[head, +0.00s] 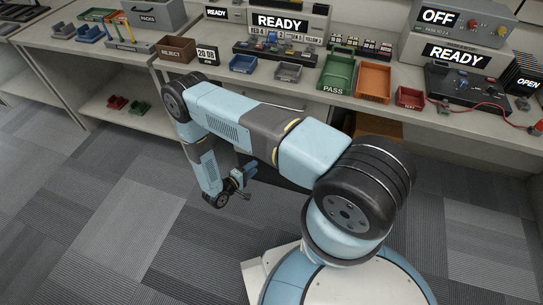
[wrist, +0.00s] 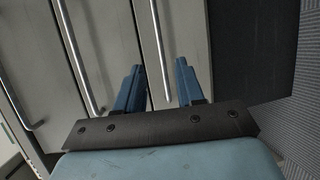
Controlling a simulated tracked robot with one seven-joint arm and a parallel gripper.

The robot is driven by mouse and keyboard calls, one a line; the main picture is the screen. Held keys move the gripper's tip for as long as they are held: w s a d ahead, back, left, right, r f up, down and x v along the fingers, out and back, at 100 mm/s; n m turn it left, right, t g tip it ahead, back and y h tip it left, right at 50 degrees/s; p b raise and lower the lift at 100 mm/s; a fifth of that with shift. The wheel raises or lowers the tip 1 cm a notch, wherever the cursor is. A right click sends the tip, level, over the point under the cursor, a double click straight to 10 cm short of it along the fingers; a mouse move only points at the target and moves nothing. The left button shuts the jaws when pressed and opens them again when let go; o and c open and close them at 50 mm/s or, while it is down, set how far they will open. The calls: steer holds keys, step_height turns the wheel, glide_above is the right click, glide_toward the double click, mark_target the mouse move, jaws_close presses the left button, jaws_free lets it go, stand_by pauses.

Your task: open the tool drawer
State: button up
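My gripper (wrist: 158,72) shows in the wrist view with its two blue fingers apart and nothing clamped between them. A long metal bar handle (wrist: 161,48) on a grey drawer front (wrist: 188,25) runs between the fingers in the picture. I cannot tell how far the handle is from the fingertips. A second bar handle (wrist: 77,55) is on the neighbouring grey front to the left. In the head view my gripper (head: 243,182) is low in front of the bench, partly hidden by my arm. No label shows which front is the tool drawer.
The bench top holds a reject bin (head: 176,49), a green pass tray (head: 336,75), an orange tray (head: 373,82) and other small bins. A cardboard box (head: 378,127) is under the bench. Carpeted floor (head: 130,225) is clear at the left.

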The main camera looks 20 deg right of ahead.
steer(key=x, duration=1.2)
steer(key=shift+f, duration=0.1)
jaws_close()
